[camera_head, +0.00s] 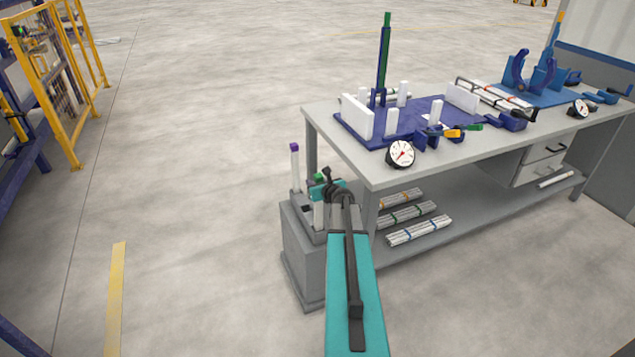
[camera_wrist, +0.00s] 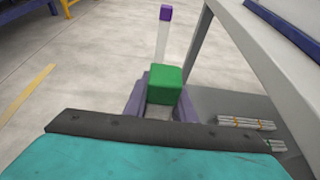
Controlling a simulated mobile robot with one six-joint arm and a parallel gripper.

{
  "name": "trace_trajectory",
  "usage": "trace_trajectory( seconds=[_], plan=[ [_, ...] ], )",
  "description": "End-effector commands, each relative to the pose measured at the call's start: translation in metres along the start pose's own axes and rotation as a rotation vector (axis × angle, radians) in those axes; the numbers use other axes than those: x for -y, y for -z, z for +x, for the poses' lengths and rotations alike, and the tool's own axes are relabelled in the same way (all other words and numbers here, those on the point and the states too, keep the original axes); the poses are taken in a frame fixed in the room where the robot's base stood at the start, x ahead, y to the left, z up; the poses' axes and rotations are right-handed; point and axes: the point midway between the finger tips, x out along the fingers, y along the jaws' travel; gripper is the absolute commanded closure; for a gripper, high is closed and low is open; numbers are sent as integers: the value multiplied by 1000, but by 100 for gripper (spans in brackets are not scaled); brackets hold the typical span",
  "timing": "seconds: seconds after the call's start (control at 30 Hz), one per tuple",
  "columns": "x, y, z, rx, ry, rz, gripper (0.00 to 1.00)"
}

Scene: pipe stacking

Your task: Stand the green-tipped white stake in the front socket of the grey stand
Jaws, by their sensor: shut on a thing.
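The grey stand (camera_head: 303,257) is on the floor at the left end of the workbench. A purple-tipped white stake (camera_head: 295,168) stands upright at its back; it also shows in the wrist view (camera_wrist: 162,42). My gripper (camera_head: 322,190) is over the front part of the stand, shut on the green-tipped white stake (camera_head: 319,214). The green tip (camera_wrist: 165,84) sticks up above my jaws and the white shaft hangs below them, roughly upright. The shaft's lower end is at the stand's top; I cannot tell whether it is inside the front socket.
The workbench (camera_head: 375,176) is close on the right, with a blue fixture board (camera_head: 400,125) and a gauge (camera_head: 400,154) on top. Bundled pipes (camera_head: 418,230) lie on its lower shelf. Open floor lies to the left, with a yellow fence (camera_head: 62,90) farther off.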

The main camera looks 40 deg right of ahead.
Motion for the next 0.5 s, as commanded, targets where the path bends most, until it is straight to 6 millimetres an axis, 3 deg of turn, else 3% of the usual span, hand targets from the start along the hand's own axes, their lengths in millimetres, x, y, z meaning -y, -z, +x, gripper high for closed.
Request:
trace_trajectory(
  seconds=[0.4, 0.43, 0.5],
  plan=[
    [0, 1, 0, 1, 1, 0, 100],
    [0, 1, 0, 1, 1, 0, 73],
    [0, 1, 0, 1, 1, 0, 62]
  ],
)
